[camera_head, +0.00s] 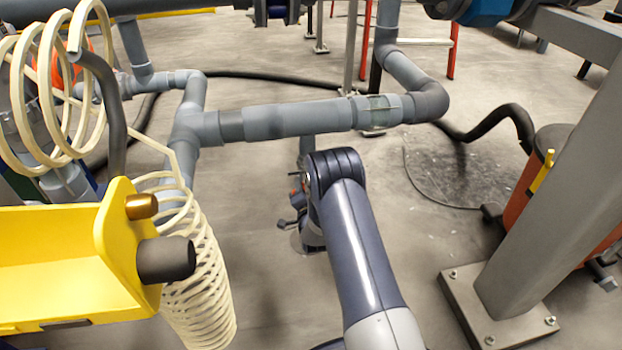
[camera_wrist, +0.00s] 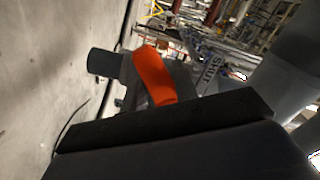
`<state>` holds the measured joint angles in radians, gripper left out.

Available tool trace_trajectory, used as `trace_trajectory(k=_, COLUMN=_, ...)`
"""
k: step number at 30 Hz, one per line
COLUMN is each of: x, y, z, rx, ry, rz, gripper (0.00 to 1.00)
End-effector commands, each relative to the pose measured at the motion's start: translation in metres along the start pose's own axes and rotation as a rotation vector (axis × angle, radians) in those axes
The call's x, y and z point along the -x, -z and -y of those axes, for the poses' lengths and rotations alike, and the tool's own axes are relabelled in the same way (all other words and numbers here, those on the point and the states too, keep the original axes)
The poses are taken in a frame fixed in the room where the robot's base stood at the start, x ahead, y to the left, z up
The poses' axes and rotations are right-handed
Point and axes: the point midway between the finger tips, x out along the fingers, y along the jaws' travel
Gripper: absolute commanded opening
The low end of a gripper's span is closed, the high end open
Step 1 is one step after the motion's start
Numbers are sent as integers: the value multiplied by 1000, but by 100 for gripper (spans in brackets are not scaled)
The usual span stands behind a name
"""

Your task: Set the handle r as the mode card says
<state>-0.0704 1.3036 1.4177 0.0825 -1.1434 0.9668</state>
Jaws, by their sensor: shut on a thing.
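An orange handle (camera_wrist: 154,76) shows in the wrist view, tilted, with its lower end at the edge of my gripper (camera_wrist: 165,112). My gripper is a dark block filling the lower part of that view and is shut on the handle. A dark grey cylindrical part (camera_wrist: 103,63) lies just left of the handle. A grey surface with tilted lettering (camera_wrist: 209,76) that seems to read SHUT is to the right. In the head view my gripper (camera_head: 297,212) is small and mostly hidden behind my arm, below the grey pipe. I cannot make out a mode card.
A horizontal grey pipe (camera_head: 290,118) crosses beyond my arm. A yellow bracket (camera_head: 75,262) and a cream coiled hose (camera_head: 198,285) stand at the left. A grey post on a bolted base plate (camera_head: 462,305) and an orange drum (camera_head: 545,185) stand at the right. Open floor lies between.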

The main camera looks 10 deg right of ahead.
Motion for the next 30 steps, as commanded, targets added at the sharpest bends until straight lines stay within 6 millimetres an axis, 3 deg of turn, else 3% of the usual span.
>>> trace_trajectory(k=1, x=-5, y=-1, z=13, rx=-20, ry=29, rz=1, gripper=0)
trace_trajectory(k=6, x=-5, y=0, z=19, rx=-180, ry=29, rz=3, gripper=0)
trace_trajectory(k=16, x=-4, y=3, z=25, rx=-368, ry=27, rz=4, gripper=0)
trace_trajectory(k=24, x=-4, y=8, z=33, rx=-614, ry=25, rz=6, gripper=0)
trace_trajectory(k=30, x=-4, y=9, z=34, rx=-654, ry=25, rz=4, gripper=0)
